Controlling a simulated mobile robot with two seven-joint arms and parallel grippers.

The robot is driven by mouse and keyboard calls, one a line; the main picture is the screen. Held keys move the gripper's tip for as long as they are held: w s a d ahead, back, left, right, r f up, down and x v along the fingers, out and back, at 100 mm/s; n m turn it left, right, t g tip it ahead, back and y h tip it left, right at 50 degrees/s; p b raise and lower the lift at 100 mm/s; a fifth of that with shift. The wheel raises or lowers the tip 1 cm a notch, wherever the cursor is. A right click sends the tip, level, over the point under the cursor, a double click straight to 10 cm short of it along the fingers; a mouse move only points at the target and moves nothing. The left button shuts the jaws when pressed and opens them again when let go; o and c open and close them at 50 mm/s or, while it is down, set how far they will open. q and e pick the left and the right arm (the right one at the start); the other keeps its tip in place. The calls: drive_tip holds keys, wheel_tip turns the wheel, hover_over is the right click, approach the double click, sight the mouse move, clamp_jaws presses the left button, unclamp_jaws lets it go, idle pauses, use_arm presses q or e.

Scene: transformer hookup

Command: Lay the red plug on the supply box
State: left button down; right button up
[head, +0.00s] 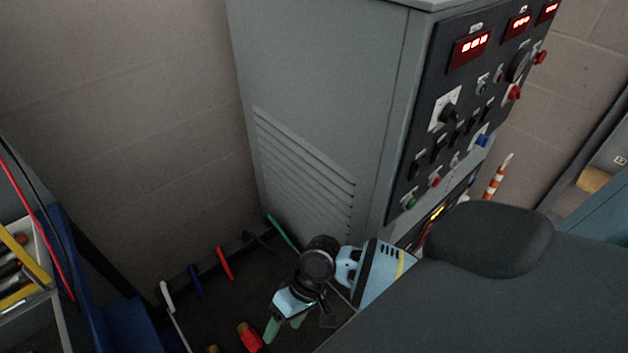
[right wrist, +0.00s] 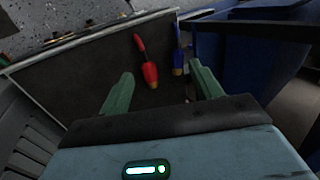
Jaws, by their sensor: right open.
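The red plug (head: 249,337), with an orange-yellow end, shows low in the head view over a dark surface. It also shows in the right wrist view (right wrist: 150,73), between and beyond my fingertips. My right gripper (head: 284,327) has green fingers, is open and holds nothing. In the head view it is just right of the red plug. In the right wrist view, my right gripper (right wrist: 161,75) has clear gaps to the plug on both sides. I cannot tell for sure which part is the supply box; a grey cabinet (head: 325,90) stands behind the gripper. My left gripper is out of view.
A blue plug (right wrist: 178,62) is beside the red one in the right wrist view. White, blue, red and green cable pieces (head: 224,264) line the dark surface's back edge. A blue bin (head: 125,318) stands at left. The cabinet's control panel (head: 470,110) faces right.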

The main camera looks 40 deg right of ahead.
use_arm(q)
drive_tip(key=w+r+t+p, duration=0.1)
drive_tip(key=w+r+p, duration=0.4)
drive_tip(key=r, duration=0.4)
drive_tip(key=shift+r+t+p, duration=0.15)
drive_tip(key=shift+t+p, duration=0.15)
use_arm(e)
drive_tip(key=s+d+r, duration=0.1)
drive_tip(key=d+r, duration=0.1)
drive_tip(key=r, duration=0.4)
drive_tip(key=s+d+r+t, duration=0.1)
drive_tip(key=d+r, duration=0.1)
drive_tip(key=r, duration=0.5)
drive_tip(key=shift+s+d, duration=0.4)
drive_tip(key=shift+f, duration=0.1)
